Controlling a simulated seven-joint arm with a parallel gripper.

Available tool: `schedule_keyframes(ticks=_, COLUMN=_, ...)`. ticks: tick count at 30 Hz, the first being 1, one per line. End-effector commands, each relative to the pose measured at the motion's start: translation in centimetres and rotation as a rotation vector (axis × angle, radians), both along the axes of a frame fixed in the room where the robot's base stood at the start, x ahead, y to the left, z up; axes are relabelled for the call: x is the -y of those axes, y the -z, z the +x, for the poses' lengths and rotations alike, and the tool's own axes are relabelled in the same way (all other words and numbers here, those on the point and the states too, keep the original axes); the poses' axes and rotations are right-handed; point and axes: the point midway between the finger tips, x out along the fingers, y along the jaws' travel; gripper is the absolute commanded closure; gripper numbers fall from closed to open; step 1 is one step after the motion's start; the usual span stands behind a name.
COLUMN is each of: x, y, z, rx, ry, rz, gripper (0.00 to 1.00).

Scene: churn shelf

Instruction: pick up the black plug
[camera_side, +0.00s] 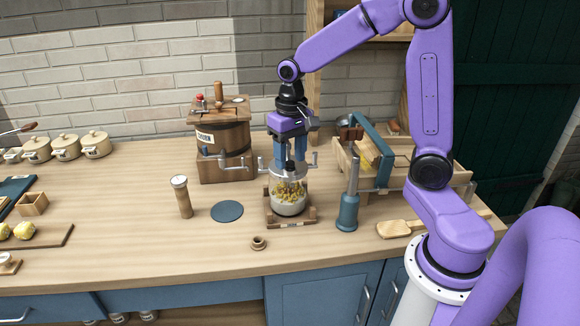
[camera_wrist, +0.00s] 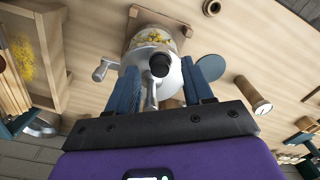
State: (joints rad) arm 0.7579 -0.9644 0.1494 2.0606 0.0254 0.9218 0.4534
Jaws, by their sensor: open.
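The black plug (camera_wrist: 160,64) is a short dark cylinder standing on the pale metal lid of a glass jar churn (camera_side: 288,198). The churn sits in a wooden cradle, holds yellow pieces and has crank handles at its sides. My gripper (camera_side: 290,160) points down over the churn, with its blue fingers at the lid. In the wrist view, the fingers (camera_wrist: 168,72) are open on either side of the plug, with gaps visible.
A blue-handled tool (camera_side: 347,210) stands close right of the churn, before a wooden frame with a blue bar (camera_side: 370,150). Left are a wooden barrel churn (camera_side: 222,140), a pepper-mill-like cylinder (camera_side: 182,197) and a flat blue disc (camera_side: 227,211). A small wooden ring (camera_side: 258,243) lies in front.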

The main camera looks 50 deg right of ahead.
Motion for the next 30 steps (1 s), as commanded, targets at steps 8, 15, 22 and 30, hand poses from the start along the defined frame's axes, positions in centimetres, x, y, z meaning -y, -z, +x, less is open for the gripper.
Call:
schedule_keyframes(ticks=8, x=-0.03, y=0.92, z=0.00, rx=0.001, ry=0.000, rz=0.001, gripper=0.49)
schedule_keyframes(ticks=15, x=-0.02, y=0.89, z=0.00, rx=0.000, ry=0.000, rz=0.000, gripper=1.00)
schedule_keyframes(ticks=22, x=-0.02, y=0.88, z=0.00, rx=0.001, ry=0.000, rz=0.000, gripper=1.00)
schedule_keyframes(ticks=30, x=-0.03, y=0.54, z=0.05, rx=0.002, ry=0.000, rz=0.000, gripper=1.00)
